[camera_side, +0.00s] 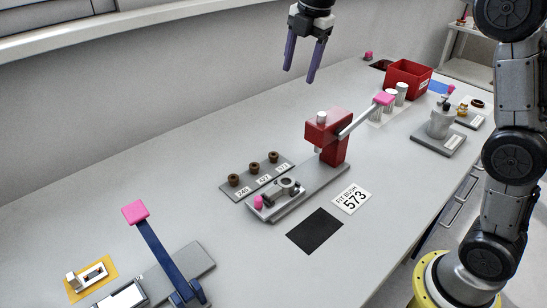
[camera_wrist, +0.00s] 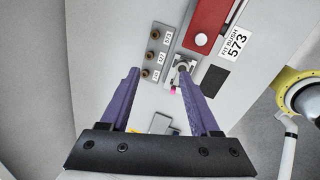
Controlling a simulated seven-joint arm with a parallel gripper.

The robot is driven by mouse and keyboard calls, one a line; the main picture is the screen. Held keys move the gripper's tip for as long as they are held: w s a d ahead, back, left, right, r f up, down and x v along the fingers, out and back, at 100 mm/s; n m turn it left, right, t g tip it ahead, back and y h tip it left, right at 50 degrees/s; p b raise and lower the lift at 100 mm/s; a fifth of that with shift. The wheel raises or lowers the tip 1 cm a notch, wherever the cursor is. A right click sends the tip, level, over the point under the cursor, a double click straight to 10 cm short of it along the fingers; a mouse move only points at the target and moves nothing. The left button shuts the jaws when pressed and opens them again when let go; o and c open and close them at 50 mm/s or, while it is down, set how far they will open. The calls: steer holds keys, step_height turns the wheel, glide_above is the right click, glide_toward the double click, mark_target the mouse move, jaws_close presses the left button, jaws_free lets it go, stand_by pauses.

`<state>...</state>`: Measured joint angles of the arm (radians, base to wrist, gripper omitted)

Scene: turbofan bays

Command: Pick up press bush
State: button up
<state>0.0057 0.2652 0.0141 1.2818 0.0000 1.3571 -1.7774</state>
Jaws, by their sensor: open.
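Several small brown bushes stand in a row on a grey strip (camera_side: 248,190), each beside a number label. The far bush (camera_side: 274,157) has a label that seems to read 573; the middle bush (camera_side: 255,168) seems to be 427; the near label is hard to read. They also show in the wrist view, with the far bush (camera_wrist: 165,41) at the top. A white card (camera_side: 352,198) reads "FIT BUSH 573". My gripper (camera_side: 300,75) has purple fingers, is open and empty, and hangs high above the table, apart from the bushes.
A red press (camera_side: 325,138) with a pink-tipped lever stands beside the strip, with a metal fixture (camera_side: 285,187) on its base. A black mat (camera_side: 314,231) lies in front. A blue lever (camera_side: 165,255) stands near left, and a red bin (camera_side: 408,79) at the back.

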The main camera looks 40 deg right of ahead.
steer(key=w+f+g, duration=0.1)
steer(key=w+f, duration=0.5)
steer(key=g, duration=0.1)
glide_above(274, 154)
step_height(274, 154, down, 5)
steer(key=shift+n+g, duration=0.3)
steer(key=f, duration=1.1)
steer(key=shift+w+d+f, duration=0.1)
steer(key=shift+w+f, duration=0.1)
steer(key=shift+f, duration=0.05)
steer(key=shift+s+f, duration=0.15)
steer(key=shift+f, duration=2.9)
jaws_close()
